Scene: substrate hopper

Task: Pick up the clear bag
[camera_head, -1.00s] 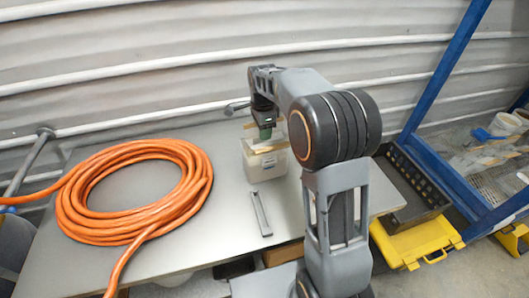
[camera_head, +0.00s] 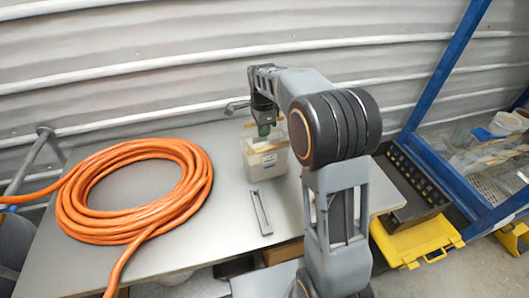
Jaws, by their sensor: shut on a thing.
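The clear bag (camera_head: 267,162) is a pale, see-through, box-shaped pack with a small label on its front. It is upright at the back middle of the grey table, with tan strips along its top. My gripper (camera_head: 264,130) points down at its top and is shut on it. A small green part shows between the gripper and the bag. The fingertips are small and partly hidden, so the exact hold is hard to see. I cannot tell whether the bag's base touches the table.
A coiled orange hose (camera_head: 135,238) covers the table's left side. A thin metal bar (camera_head: 261,213) lies in front of the bag. A black crate (camera_head: 418,200), a yellow case (camera_head: 415,243) and a blue frame (camera_head: 445,75) are on the right. A ribbed wall stands close behind.

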